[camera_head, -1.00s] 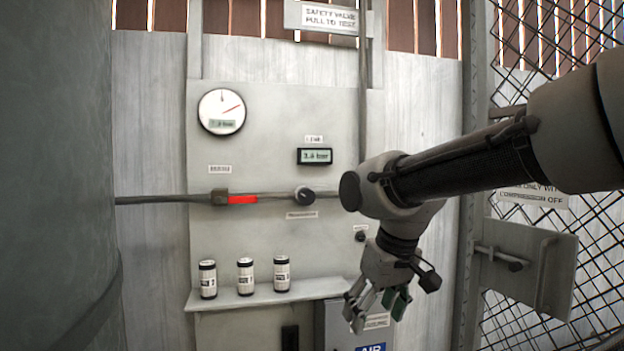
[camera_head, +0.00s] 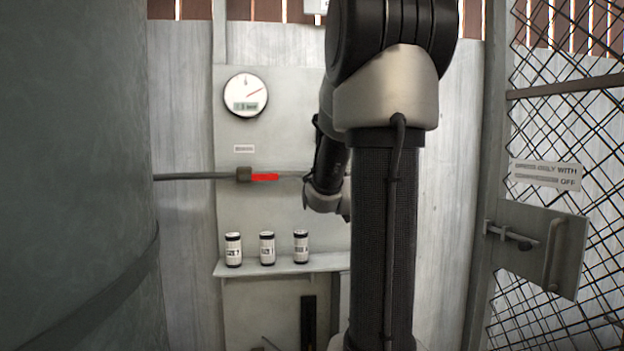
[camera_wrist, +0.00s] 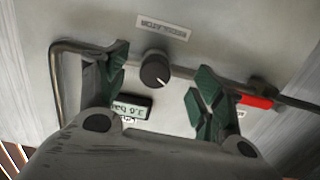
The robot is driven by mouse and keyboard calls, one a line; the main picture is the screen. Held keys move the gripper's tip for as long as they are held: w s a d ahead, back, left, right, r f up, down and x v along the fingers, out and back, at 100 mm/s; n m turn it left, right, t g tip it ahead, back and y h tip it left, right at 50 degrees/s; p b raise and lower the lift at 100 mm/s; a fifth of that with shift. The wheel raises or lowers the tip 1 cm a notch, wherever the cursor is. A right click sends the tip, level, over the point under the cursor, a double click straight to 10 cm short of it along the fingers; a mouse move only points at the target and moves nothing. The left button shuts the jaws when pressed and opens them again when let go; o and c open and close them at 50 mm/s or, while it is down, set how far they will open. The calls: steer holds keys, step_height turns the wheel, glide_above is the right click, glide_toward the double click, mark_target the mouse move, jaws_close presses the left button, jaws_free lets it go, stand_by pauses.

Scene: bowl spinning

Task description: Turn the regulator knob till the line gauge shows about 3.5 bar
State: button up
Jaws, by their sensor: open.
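The black regulator knob (camera_wrist: 155,68), with a white pointer line, shows in the wrist view on the grey panel below its label plate. My gripper (camera_wrist: 160,95) is open, its green-padded fingers apart on either side of the knob in that picture; whether they reach it in depth I cannot tell. The digital line gauge (camera_wrist: 131,107) appears upside down in the wrist view and seems to read 3.6 bar. In the head view my arm hides the knob, the line gauge and my fingers.
A round dial gauge (camera_head: 246,95) is on the panel at upper left. A red valve lever (camera_head: 265,177) lies along the pipe left of my arm. Several cans, including one (camera_head: 301,247), stand on the shelf (camera_head: 285,268). A mesh gate with a latch plate (camera_head: 538,248) is at right.

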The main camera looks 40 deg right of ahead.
steer(key=w+d+r, duration=0.2)
steer(key=w+d, duration=0.2)
steer(key=w, duration=0.2)
steer(key=shift+w+t+h, duration=0.3)
steer(key=shift+w+t, duration=0.05)
steer(key=shift+t, duration=0.05)
steer(key=shift+r, duration=0.1)
steer(key=c, duration=1)
